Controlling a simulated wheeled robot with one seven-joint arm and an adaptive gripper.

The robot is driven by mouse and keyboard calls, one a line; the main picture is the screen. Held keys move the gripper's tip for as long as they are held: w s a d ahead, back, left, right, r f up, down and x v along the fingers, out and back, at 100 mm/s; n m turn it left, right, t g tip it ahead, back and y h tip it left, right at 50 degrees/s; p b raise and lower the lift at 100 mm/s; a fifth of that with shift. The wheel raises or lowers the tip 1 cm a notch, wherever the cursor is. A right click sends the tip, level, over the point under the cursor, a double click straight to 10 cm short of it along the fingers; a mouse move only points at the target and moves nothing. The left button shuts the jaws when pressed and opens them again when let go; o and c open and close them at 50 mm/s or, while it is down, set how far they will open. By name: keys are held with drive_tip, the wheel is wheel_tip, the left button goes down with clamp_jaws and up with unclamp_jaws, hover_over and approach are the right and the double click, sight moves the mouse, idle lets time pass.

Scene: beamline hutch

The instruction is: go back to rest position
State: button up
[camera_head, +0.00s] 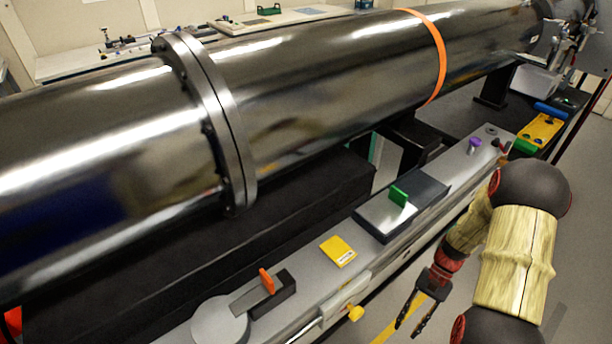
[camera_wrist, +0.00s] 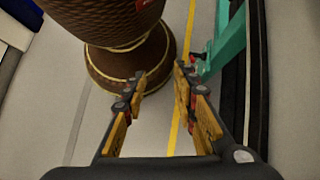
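My gripper (camera_head: 416,312) hangs at the lower right in the head view, beside the front edge of the grey bench (camera_head: 392,257) and over the floor. In the wrist view, my gripper (camera_wrist: 158,92) shows its two fingers apart, with nothing between them but floor. My arm is bent, with its elbow at the right of the head view.
A long metal pipe (camera_head: 330,75) with an orange band runs behind the bench. On the bench are a yellow card (camera_head: 338,251), a dark case with a green handle (camera_head: 398,197), an orange-handled block (camera_head: 267,282) and a purple knob (camera_head: 475,142). Floor (camera_head: 562,240) is clear at right.

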drive_tip(key=s+a+r+n+t+h+p, duration=0.1)
drive_tip(key=a+r+t, duration=0.3)
drive_tip(key=r, duration=1)
drive_tip(key=s+a+r+n+t+h+p, duration=0.2)
drive_tip(key=s+a+r+n+t+h, duration=0.1)
drive_tip(key=r, duration=1.1)
drive_tip(key=s+a+r+n+t+h+p, duration=0.1)
drive_tip(key=s+a+r+n+t, duration=0.3)
drive_tip(key=r, duration=1.1)
drive_tip(key=shift+a+t+h+p, duration=0.3)
drive_tip(key=shift+a+h+p, duration=0.1)
drive_tip(key=shift+a, duration=0.55)
